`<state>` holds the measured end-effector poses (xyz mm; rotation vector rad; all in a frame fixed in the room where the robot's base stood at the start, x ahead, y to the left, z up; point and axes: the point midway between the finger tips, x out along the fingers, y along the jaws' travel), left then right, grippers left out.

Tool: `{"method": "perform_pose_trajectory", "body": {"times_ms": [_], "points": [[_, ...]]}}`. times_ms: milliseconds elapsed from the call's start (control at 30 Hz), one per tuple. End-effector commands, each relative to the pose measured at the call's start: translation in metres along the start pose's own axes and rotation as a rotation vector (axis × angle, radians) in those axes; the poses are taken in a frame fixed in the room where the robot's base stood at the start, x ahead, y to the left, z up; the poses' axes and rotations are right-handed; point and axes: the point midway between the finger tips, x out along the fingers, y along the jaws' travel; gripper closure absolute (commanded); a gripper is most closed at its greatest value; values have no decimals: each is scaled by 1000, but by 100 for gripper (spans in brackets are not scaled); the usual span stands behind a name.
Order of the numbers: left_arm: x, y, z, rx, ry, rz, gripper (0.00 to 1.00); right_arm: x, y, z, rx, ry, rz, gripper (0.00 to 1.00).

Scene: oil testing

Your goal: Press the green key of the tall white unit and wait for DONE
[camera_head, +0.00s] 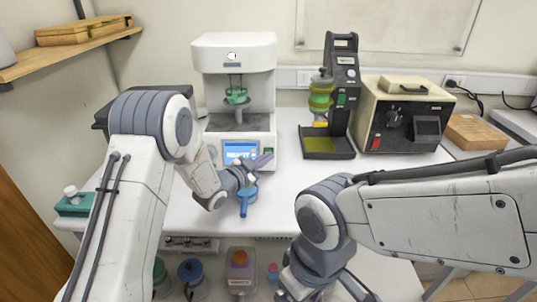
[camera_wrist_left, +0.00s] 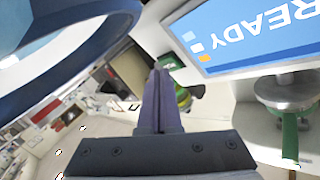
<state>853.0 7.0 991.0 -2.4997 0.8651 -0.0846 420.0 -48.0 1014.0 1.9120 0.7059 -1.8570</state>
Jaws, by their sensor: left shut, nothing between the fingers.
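The tall white unit (camera_head: 234,55) stands at the back of the white bench. Its blue screen (camera_head: 240,151) is partly behind my left wrist; in the left wrist view the screen (camera_wrist_left: 245,35) reads READY, upside down. The green key (camera_head: 268,152) is right of the screen, close to my left fingertips. It also shows as a green patch (camera_wrist_left: 169,61) just beyond the fingers. My left gripper (camera_head: 266,160) is shut and empty; I cannot tell whether it touches the key. My right arm reaches in from the right; its gripper fingers are not clear.
A black device with a green-yellow vessel (camera_head: 321,95) and a beige box with a dark front (camera_head: 405,115) stand to the right. Jars are on the shelf beneath the bench.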

Motion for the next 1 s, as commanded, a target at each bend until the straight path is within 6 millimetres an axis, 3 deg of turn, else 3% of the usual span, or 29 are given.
{"method": "perform_pose_trajectory", "body": {"times_ms": [1000], "points": [[6,-4,3,0,0,0,100,4,0,0,0,0,0,12]]}}
